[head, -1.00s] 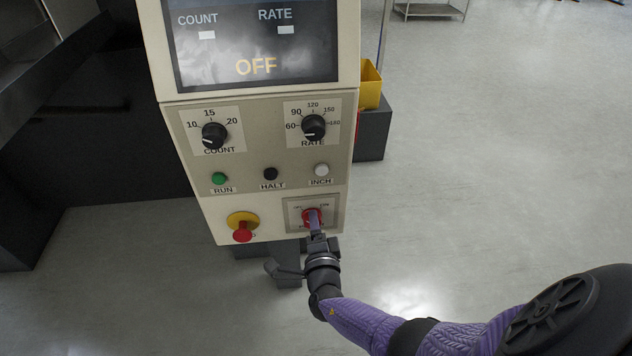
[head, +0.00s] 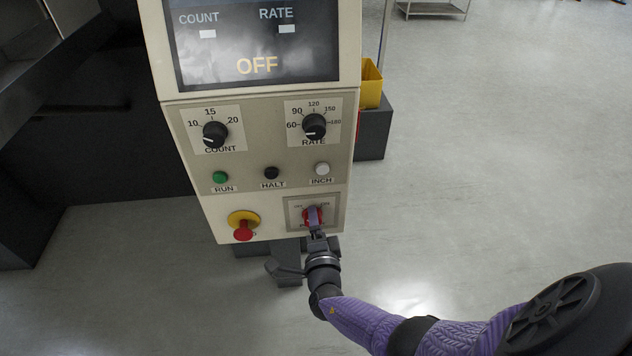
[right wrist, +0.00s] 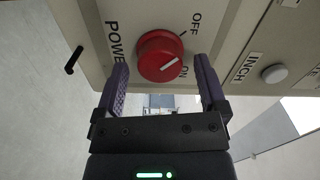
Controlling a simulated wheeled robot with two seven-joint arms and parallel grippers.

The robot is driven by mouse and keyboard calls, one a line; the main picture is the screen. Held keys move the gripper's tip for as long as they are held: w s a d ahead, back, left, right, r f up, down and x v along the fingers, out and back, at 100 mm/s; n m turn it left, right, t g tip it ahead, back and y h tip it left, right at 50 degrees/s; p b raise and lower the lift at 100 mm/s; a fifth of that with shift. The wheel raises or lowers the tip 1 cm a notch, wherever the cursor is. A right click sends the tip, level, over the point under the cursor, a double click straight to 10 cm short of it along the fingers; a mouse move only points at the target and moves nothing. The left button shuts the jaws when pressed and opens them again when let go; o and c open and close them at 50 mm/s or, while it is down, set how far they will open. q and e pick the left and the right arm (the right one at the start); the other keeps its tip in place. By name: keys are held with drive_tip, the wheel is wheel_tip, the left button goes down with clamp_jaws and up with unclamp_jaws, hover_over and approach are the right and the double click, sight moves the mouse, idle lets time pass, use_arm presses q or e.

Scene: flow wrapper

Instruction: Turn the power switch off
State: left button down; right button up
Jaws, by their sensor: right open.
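The power switch is a red round knob (right wrist: 160,56) with a white pointer line, on a plate marked POWER, OFF and ON. In the right wrist view its line points between the two marks, nearer ON. In the head view the knob (head: 308,217) sits at the panel's lower right, partly hidden by my gripper. My right gripper (right wrist: 160,65) is open, with one finger on each side of the knob; I cannot tell whether they touch it. It also shows in the head view (head: 315,214). The display (head: 258,45) reads OFF. My left gripper is out of view.
A red emergency stop (head: 243,232) on a yellow base is left of the switch. Above are the green RUN (head: 220,176), dark HALT (head: 271,172) and white INCH (head: 322,169) buttons, then the COUNT (head: 215,134) and RATE (head: 314,126) dials. Floor at right is clear.

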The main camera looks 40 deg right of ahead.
drive_tip(key=p+v, duration=0.3)
drive_tip(key=v, duration=0.7)
drive_tip(key=shift+p, duration=0.3)
